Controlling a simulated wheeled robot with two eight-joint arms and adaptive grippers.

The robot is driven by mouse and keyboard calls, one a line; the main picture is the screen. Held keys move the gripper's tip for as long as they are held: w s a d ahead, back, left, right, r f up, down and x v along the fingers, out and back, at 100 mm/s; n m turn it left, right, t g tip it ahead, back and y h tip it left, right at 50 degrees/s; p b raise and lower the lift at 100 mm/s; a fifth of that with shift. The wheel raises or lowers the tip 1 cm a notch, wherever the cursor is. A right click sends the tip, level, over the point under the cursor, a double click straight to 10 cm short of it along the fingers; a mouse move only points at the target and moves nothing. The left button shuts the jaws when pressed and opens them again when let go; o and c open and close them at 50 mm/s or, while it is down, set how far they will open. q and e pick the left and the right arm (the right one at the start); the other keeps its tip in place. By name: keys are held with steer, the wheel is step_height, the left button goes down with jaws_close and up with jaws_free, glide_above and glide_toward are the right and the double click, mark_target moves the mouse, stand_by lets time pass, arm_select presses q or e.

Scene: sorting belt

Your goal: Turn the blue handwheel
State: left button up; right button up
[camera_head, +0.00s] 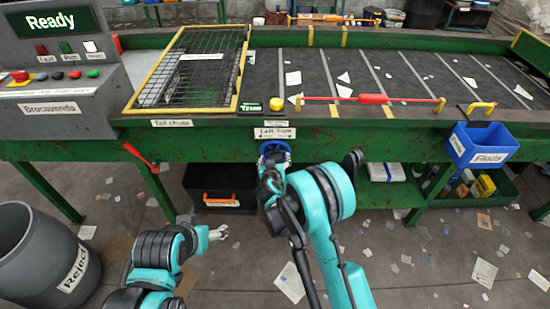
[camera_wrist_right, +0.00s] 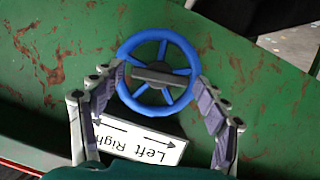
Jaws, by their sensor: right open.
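The blue handwheel (camera_head: 275,147) is on the front of the green belt frame, below a white sign with arrows (camera_head: 274,133). In the right wrist view the blue handwheel (camera_wrist_right: 158,72) has several spokes and a dark bar across its hub. My right gripper (camera_head: 270,162) is at the wheel, and its open fingers (camera_wrist_right: 158,88) stand on either side of the rim. I cannot tell whether they touch it. The sign (camera_wrist_right: 142,140) reads "Left Right" upside down in the wrist view. My left gripper (camera_head: 220,232) is low, away from the wheel, over the floor; its jaw state is unclear.
A black bin with an orange handle (camera_head: 218,194) stands under the belt. A blue "Finds" bin (camera_head: 481,148) hangs at the right. A grey "Reject" bin (camera_head: 30,262) stands at left. A red lever (camera_head: 140,155) juts from the frame. Paper scraps litter the floor.

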steer(key=v, duration=1)
steer(key=shift+s, duration=0.3)
steer(key=shift+r, duration=0.2)
steer(key=s+d+r+m+g+h, duration=0.1)
steer(key=s+d+r+g, duration=0.1)
steer(key=s+d+r, duration=0.4)
steer(key=s+d+r+g, duration=0.25)
steer(key=d+r, duration=0.25)
steer(key=d, duration=0.3)
steer(key=s+d+g+y, duration=0.1)
steer(key=s+d, duration=0.1)
steer(key=s, duration=0.8)
steer(key=s+d+g+y, duration=0.1)
steer(key=s+d, duration=0.1)
steer(key=s, duration=0.8)
steer(key=shift+s+d+r, duration=0.3)
steer(key=shift+d+r, duration=0.05)
steer(key=shift+r, duration=0.15)
